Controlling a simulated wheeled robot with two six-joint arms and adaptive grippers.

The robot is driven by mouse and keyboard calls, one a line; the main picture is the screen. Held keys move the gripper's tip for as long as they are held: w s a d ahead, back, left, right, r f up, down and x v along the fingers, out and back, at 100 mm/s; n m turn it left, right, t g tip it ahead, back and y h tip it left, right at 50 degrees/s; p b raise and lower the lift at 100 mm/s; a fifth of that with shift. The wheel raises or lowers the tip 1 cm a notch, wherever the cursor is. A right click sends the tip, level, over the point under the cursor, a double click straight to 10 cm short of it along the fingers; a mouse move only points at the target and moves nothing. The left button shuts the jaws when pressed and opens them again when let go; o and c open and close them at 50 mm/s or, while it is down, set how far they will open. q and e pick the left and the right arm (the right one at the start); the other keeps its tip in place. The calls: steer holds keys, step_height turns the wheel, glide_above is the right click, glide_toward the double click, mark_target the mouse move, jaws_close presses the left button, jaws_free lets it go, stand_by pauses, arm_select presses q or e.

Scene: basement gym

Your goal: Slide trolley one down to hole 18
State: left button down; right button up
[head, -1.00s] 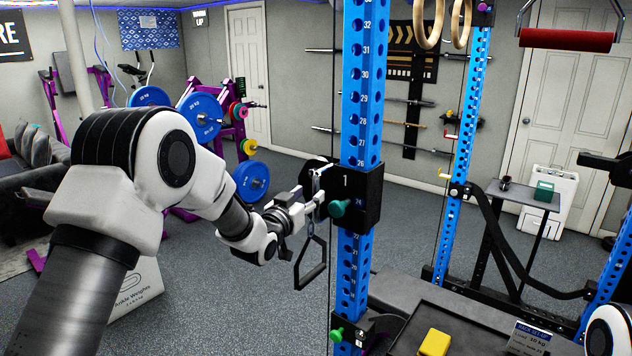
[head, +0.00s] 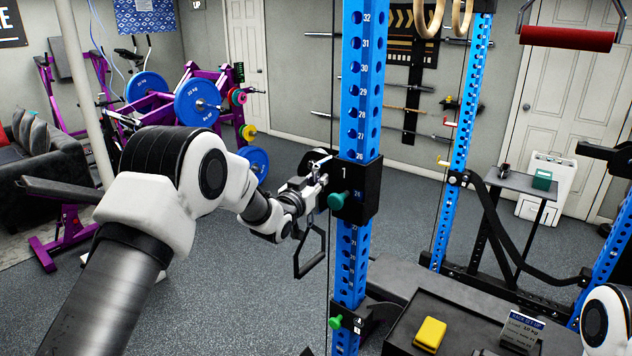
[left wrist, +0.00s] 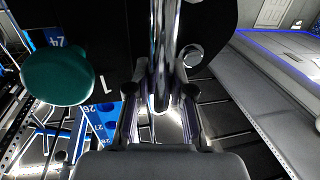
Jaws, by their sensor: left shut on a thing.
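Trolley one (head: 366,186) is a black sleeve marked 1 around the blue numbered upright (head: 351,255), just below number 26, with 24 showing in its face. A teal knob (head: 337,201) sticks out of its front. My left gripper (head: 319,184) is at the trolley's left side. In the left wrist view, its fingers (left wrist: 160,112) are shut on a shiny metal bar of the trolley (left wrist: 163,55); the teal knob (left wrist: 58,76) is to the left. A black handle (head: 310,262) hangs below the gripper. Number 18 is not readable. My right gripper is out of view.
A lower bracket with a green knob (head: 335,322) sits on the same upright. A yellow block (head: 430,334) lies on a dark tray at the front. A second blue upright (head: 462,140) stands behind right. Blue weight plates (head: 198,97) stand back left.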

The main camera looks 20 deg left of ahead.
arm_select(q)
step_height(320, 180, down, 30)
steer(key=b, duration=2.2)
steer(key=shift+b, duration=0.3)
steer(key=c, duration=1)
jaws_free()
steer(key=shift+s, duration=0.1)
steer(key=s, duration=0.4)
steer(key=s+a, duration=0.1)
steer(key=s, duration=0.6)
steer(key=shift+s+a, duration=0.35)
steer(key=shift+a, duration=0.05)
steer(key=shift+f, duration=0.1)
